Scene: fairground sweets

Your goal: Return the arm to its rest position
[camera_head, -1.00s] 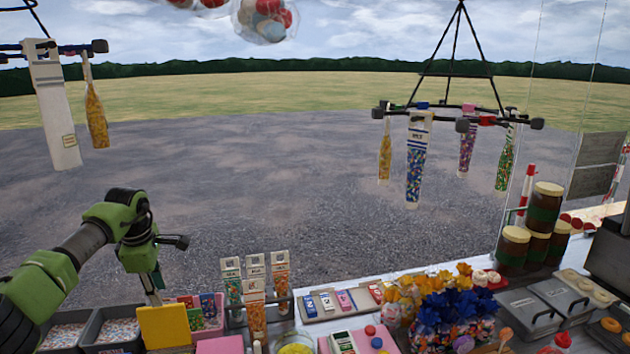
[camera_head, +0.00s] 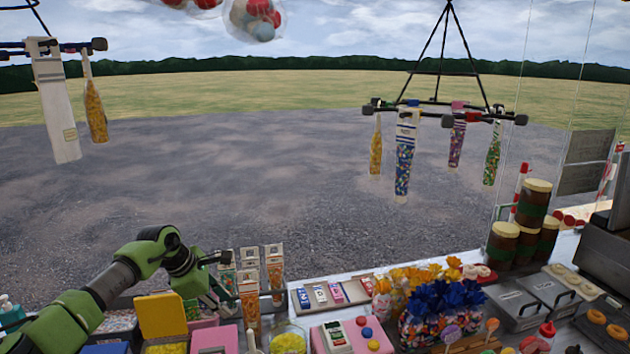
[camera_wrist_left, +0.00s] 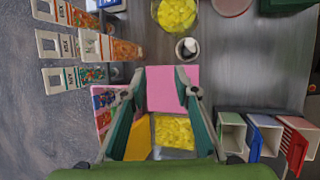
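My left arm comes in from the left in the head view. Its gripper (camera_head: 221,296) hangs over the counter, in front of the upright sweet tubes (camera_head: 249,297). In the left wrist view the two fingers (camera_wrist_left: 161,76) are spread apart with nothing held between them. Below them show a pink square surface (camera_wrist_left: 166,95) and a container of yellow sweets (camera_wrist_left: 174,132). A yellow lid (camera_wrist_left: 138,141) lies partly behind the left finger. My right gripper is in neither view.
A bowl of yellow sweets (camera_head: 289,341) stands close to the right. Blue and orange flower-topped bags (camera_head: 441,304), brown jars (camera_head: 503,242) and metal containers (camera_head: 516,309) fill the counter's right. Hanging racks (camera_head: 445,113) hold sweet tubes. The air above the counter's middle is free.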

